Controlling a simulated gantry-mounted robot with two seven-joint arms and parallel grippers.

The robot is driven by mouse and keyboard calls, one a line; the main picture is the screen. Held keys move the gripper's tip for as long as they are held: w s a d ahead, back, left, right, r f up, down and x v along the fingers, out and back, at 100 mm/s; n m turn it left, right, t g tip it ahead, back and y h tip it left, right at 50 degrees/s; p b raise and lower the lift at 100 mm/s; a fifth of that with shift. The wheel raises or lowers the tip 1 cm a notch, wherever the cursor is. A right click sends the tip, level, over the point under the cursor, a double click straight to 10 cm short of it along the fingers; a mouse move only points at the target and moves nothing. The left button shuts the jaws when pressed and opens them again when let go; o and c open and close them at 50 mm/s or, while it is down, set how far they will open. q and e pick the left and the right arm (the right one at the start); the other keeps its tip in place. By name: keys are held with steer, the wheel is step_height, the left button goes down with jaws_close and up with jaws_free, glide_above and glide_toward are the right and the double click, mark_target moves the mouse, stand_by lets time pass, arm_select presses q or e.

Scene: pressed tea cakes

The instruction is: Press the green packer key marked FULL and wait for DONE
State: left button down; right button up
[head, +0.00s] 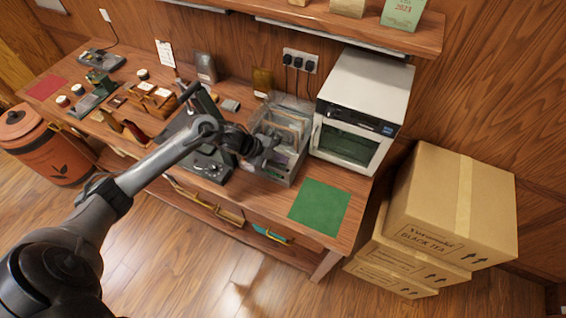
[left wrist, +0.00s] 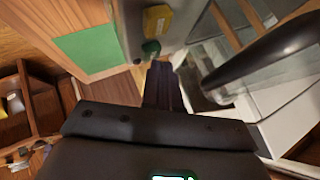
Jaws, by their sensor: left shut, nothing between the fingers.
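The packer (head: 290,172) is a grey box with a clear lid on the counter, left of the white oven. In the left wrist view its grey front panel (left wrist: 182,18) carries a green key (left wrist: 150,47) and a larger yellow key (left wrist: 157,19). My left gripper (head: 268,152) reaches over to the packer from the left. It is shut and empty, and in the left wrist view its fingertips (left wrist: 161,68) are right at the green key. I cannot tell whether they touch it. Key lettering and any DONE sign are not readable. My right gripper is not in view.
A white oven (head: 365,90) stands right of the packer, with a green mat (head: 320,207) in front. A dark machine (head: 205,165) is left of the packer. Cartons (head: 450,200) are stacked on the floor at the right. A shelf (head: 330,30) overhangs the back.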

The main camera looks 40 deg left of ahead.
arm_select(q)
steer(key=shift+f, duration=0.3)
stand_by(0.4)
steer(key=shift+r+p, duration=0.8)
steer(key=shift+r, duration=0.1)
step_height(320, 180, up, 5)
steer(key=p, duration=0.4)
steer(key=shift+p, duration=0.4)
stand_by(0.4)
